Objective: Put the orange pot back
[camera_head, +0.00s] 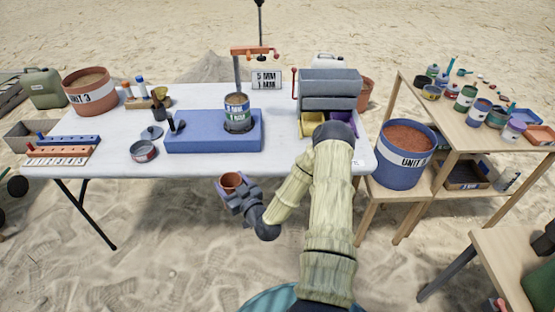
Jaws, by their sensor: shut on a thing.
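The orange pot (232,181) is a small terracotta-coloured cup with a dark inside. It is upright in my gripper (234,190), which is shut on it. My gripper holds it in front of the white table's front edge, over the sand. The pot's lower part is hidden by the gripper's fingers. My arm reaches forward from the bottom of the view, then bends back to the left.
The white table (100,163) carries a blue block (185,145) with a labelled can (237,108), a small round tin (143,151) and a grey drawer unit (330,88). A large blue bucket (392,172) stands to the right. Wooden shelves (415,92) hold several small containers.

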